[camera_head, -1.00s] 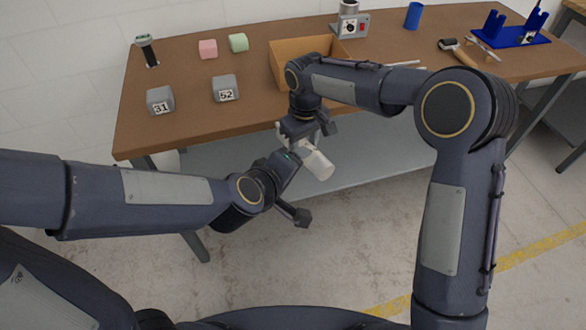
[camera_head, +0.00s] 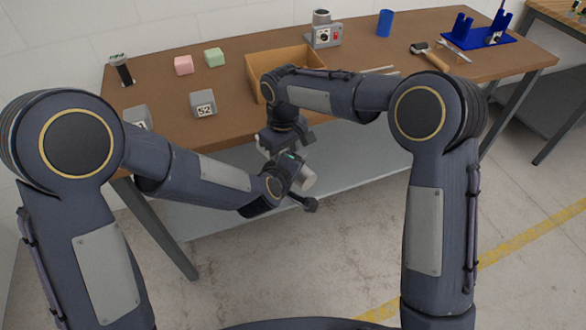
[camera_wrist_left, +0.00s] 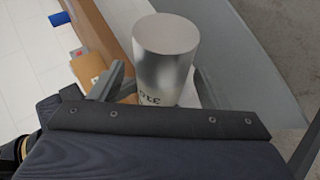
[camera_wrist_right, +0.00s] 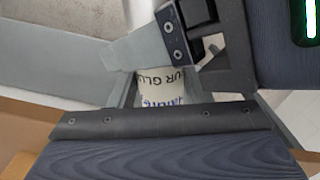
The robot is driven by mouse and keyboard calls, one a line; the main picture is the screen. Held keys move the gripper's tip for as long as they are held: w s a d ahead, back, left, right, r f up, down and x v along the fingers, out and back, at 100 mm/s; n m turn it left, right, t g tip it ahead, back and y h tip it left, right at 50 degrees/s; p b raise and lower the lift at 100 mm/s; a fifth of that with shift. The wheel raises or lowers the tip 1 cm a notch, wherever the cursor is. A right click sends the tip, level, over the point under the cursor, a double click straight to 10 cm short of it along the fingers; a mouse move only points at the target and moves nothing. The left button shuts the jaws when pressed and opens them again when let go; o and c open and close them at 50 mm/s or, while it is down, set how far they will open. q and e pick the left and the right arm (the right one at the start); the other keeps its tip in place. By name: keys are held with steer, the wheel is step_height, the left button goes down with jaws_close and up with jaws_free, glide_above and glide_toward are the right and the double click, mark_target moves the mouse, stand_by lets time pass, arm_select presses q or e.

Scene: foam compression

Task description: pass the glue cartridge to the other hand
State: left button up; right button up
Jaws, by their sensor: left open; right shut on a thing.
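The glue cartridge is a white cylinder with dark lettering. Its pale end (camera_head: 306,182) shows in the head view, in front of the table edge. My right gripper (camera_wrist_right: 157,98) is shut on the cartridge, whose lettered side (camera_wrist_right: 160,88) shows between its fingers. My left gripper (camera_wrist_left: 158,85) is open, with one finger on each side of the cartridge (camera_wrist_left: 165,60). A finger of the left gripper crosses in front of the cartridge in the right wrist view. I cannot tell whether the left fingers touch it. Both grippers are close together and partly hide the cartridge.
Behind the grippers stands the brown table (camera_head: 225,135), with an open cardboard box (camera_head: 258,75) near my right forearm. Grey block 52 (camera_head: 203,103), a pink block (camera_head: 183,65) and a green block (camera_head: 214,57) lie at the left. A grey shelf (camera_head: 350,150) is below.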

arm_select(q)
steer(key=c, duration=1.2)
steer(key=shift+c, duration=0.6)
arm_select(e)
steer(key=o, duration=1.3)
